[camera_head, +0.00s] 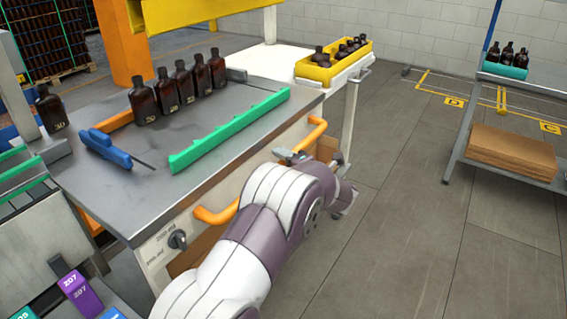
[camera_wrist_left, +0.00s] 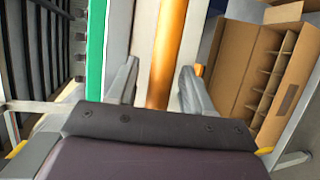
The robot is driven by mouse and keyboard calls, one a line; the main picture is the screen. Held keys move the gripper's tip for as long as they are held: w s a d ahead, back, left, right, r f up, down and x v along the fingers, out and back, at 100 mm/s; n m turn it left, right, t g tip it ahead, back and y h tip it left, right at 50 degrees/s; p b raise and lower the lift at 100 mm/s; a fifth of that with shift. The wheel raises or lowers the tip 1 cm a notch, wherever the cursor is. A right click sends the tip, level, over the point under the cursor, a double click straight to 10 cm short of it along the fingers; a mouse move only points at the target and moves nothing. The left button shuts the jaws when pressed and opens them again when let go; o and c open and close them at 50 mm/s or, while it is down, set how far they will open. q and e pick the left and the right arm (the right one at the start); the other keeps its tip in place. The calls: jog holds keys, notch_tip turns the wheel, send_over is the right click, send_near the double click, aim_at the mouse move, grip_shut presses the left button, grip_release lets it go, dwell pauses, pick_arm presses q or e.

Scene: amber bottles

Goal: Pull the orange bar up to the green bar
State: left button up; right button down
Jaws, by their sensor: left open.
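The orange bar (camera_head: 222,212) is a rounded handle along the front side of the metal worktable, and my arm hides its middle. The green bar (camera_head: 228,130) lies on the tabletop near the front edge, a gap apart from the orange bar. My left gripper (camera_head: 290,157) is at the handle, largely hidden behind my forearm. In the left wrist view, the open fingers (camera_wrist_left: 160,72) stand on either side of the orange bar (camera_wrist_left: 167,45), and the green bar (camera_wrist_left: 96,50) runs alongside to the left. Whether a finger touches the bar is unclear. My right gripper is not in view.
Several amber bottles (camera_head: 184,82) stand on the worktable (camera_head: 250,158), with a blue-handled tool (camera_head: 106,147) nearby. A yellow crate of bottles (camera_head: 322,74) sits at the back. A divided cardboard box (camera_wrist_left: 240,62) lies right of the gripper.

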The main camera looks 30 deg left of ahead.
pick_arm(q)
grip_shut()
jog(key=s+d, duration=0.1)
jog(key=d, duration=2.1)
jog(key=shift+s+d, duration=0.4)
grip_release()
jog(key=v, duration=1.2)
jog(key=shift+s+d, duration=0.2)
jog(key=shift+d, duration=0.15)
